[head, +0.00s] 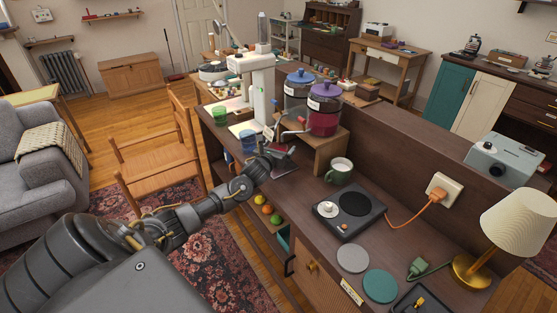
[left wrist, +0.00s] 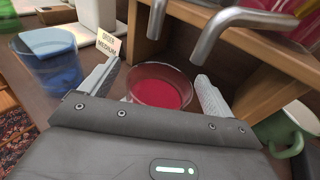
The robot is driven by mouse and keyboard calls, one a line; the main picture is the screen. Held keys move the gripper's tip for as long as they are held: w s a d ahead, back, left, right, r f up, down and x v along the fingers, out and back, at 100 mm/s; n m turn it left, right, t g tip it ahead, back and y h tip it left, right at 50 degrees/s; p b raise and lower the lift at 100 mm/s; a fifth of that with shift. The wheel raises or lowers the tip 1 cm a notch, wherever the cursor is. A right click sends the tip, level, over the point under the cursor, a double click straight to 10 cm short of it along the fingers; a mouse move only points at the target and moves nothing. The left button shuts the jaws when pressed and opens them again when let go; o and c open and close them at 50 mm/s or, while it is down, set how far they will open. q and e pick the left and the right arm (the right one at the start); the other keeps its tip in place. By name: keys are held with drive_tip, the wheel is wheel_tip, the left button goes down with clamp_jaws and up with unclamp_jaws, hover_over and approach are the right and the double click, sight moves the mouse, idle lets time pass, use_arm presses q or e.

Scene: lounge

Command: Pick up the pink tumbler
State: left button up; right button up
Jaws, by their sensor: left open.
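The pink tumbler (left wrist: 158,92), a clear cup with pinkish-red contents, stands between the two spread fingers of my left gripper (left wrist: 153,80) in the left wrist view. Small gaps seem to show between it and the fingers; contact cannot be told. In the head view my left gripper (head: 279,152) reaches over the counter in front of the drink dispensers and largely hides the tumbler. A blue tumbler (left wrist: 50,65) stands left of the gripper; it also shows in the head view (head: 248,140). My right gripper is not in view.
A small sign (left wrist: 108,45) and metal dispenser spouts (left wrist: 225,30) are close to the gripper. A wooden dispenser stand (head: 325,150) rises behind. A green mug (head: 340,170) and a hot plate (head: 350,209) stand to the right. A green tumbler (head: 219,115) is farther left.

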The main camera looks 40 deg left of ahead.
use_arm(q)
drive_tip(key=c, duration=1.7)
drive_tip(key=shift+c, duration=0.2)
drive_tip(key=shift+r, duration=0.3)
drive_tip(key=b+v, duration=0.5)
drive_tip(key=v, duration=1.3)
drive_tip(key=shift+s, duration=0.1)
